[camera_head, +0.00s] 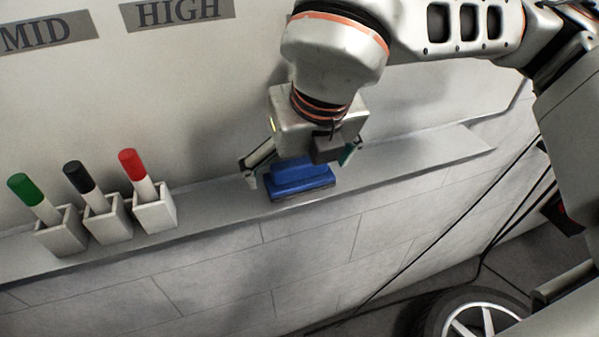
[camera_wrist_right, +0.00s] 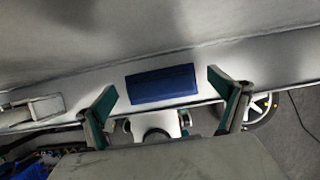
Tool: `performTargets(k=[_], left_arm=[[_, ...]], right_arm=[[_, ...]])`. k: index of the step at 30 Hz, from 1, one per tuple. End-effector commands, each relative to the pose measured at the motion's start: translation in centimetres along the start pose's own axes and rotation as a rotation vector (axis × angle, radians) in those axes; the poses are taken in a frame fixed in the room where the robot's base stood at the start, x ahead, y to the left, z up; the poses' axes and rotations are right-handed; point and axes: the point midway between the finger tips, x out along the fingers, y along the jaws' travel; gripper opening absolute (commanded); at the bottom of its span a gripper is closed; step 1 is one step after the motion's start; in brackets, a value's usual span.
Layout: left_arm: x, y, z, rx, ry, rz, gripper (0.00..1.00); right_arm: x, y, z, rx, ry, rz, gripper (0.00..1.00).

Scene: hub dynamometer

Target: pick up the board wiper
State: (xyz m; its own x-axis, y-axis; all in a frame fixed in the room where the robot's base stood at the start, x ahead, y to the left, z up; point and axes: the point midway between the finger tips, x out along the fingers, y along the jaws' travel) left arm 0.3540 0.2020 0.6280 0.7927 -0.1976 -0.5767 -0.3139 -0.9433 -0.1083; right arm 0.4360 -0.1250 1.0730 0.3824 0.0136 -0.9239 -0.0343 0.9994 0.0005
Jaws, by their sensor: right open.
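The board wiper (camera_head: 300,180) is a blue block with a grey underside, lying on the grey ledge (camera_head: 215,205) below the whiteboard. It also shows in the right wrist view (camera_wrist_right: 163,84), between and beyond the fingertips. My right gripper (camera_head: 302,169) is directly above and around the wiper in the head view, its fingers spread to either side of it. In the right wrist view the open fingers (camera_wrist_right: 163,86) show gaps on both sides of the wiper, and I see no contact. My left gripper is not in view.
Green (camera_head: 34,197), black (camera_head: 84,190) and red (camera_head: 137,175) markers stand in small holders on the ledge to the left. The whiteboard (camera_head: 190,90) rises behind. A wheel (camera_head: 480,318) and dark cables lie below right. The ledge right of the wiper is clear.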

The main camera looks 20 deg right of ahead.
Motion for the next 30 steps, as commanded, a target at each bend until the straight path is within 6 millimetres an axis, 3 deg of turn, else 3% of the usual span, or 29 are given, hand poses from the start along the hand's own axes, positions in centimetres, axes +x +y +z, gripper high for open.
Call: performTargets(k=[5, 10, 23, 30], left_arm=[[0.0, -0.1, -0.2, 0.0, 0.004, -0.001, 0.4], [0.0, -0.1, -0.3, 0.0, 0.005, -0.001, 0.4], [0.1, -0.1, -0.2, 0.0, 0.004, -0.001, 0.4], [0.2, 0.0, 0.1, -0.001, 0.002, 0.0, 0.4]], right_arm=[[0.0, 0.0, 0.0, 0.0, 0.0, 0.0, 0.96], [0.0, 0.0, 0.0, 0.0, 0.0, 0.0, 0.54], [-0.1, 0.0, 0.2, 0.0, 0.0, 0.0, 0.53], [-0.5, -0.1, 1.2, -0.006, -0.001, 0.003, 0.53]])
